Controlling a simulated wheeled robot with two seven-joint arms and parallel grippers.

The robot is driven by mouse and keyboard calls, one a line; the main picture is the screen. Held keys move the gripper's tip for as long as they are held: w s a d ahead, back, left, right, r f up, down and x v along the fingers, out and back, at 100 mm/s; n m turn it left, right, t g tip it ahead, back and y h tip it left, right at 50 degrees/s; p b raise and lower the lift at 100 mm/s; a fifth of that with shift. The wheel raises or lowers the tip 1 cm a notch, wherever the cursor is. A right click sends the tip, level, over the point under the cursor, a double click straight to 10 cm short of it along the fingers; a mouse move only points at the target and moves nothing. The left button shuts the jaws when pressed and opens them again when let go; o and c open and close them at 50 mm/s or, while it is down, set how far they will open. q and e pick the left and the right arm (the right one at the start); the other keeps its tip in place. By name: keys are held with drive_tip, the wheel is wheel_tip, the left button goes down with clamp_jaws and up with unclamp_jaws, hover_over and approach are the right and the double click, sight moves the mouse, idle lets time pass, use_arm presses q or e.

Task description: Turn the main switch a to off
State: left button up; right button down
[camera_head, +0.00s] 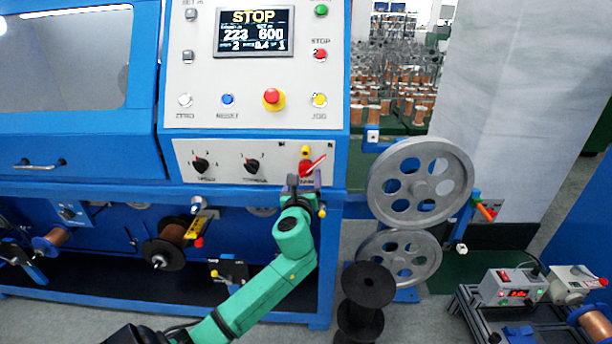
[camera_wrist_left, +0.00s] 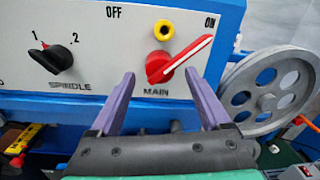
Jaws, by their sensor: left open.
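The main switch (camera_head: 306,167) is a red rotary knob with a white-marked pointer on the machine's lower panel. In the left wrist view the main switch (camera_wrist_left: 161,66) has its pointer tilted up and right toward the ON label (camera_wrist_left: 210,22). The OFF label (camera_wrist_left: 113,12) is to its upper left. My left gripper (camera_head: 304,182) is just below and in front of the knob. In the left wrist view my left gripper (camera_wrist_left: 164,84) is open, with one purple finger on each side below the knob, and nothing between them. My right gripper is not in view.
A yellow part (camera_wrist_left: 164,30) sits above the knob. The black spindle knob (camera_wrist_left: 52,58) is to the left. Large grey pulleys (camera_head: 419,182) stand right of the panel, and a red stop button (camera_head: 271,97) is above. A black spool (camera_head: 368,286) stands below.

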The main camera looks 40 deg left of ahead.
use_arm(q)
drive_tip(key=shift+x, duration=1.05)
clamp_jaws()
